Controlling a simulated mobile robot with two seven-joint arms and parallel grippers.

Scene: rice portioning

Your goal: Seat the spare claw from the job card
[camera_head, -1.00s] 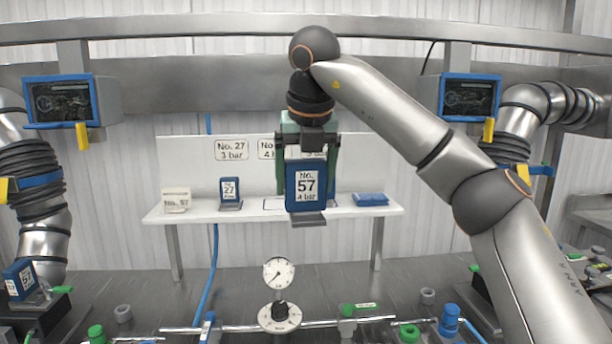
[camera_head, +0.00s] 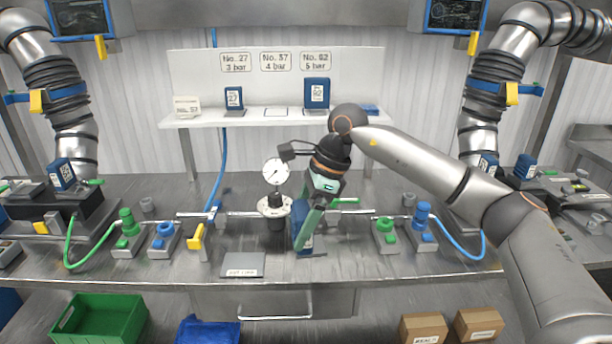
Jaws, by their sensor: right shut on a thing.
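My right gripper (camera_head: 308,235) is shut on a blue claw block (camera_head: 304,222) and holds it tilted over the bench, right of the pressure gauge (camera_head: 276,171). The fingers hide much of the block; the earlier frame shows "No. 57, 4 bar" on it. On the white shelf (camera_head: 290,115) stand a "27" claw (camera_head: 234,98) and a "62" claw (camera_head: 317,92). The outlined place (camera_head: 276,112) between them is empty. A small cream card (camera_head: 187,106), seemingly the job card, stands at the shelf's left. My left gripper is not in view.
Bellows arms stand left (camera_head: 75,135) and right (camera_head: 482,105). A blue block (camera_head: 61,174) sits on the left stand. Green and blue valves (camera_head: 165,240) line the pipe. A grey labelled plate (camera_head: 243,264) lies at the bench front. A green crate (camera_head: 100,322) and cartons (camera_head: 424,328) are below.

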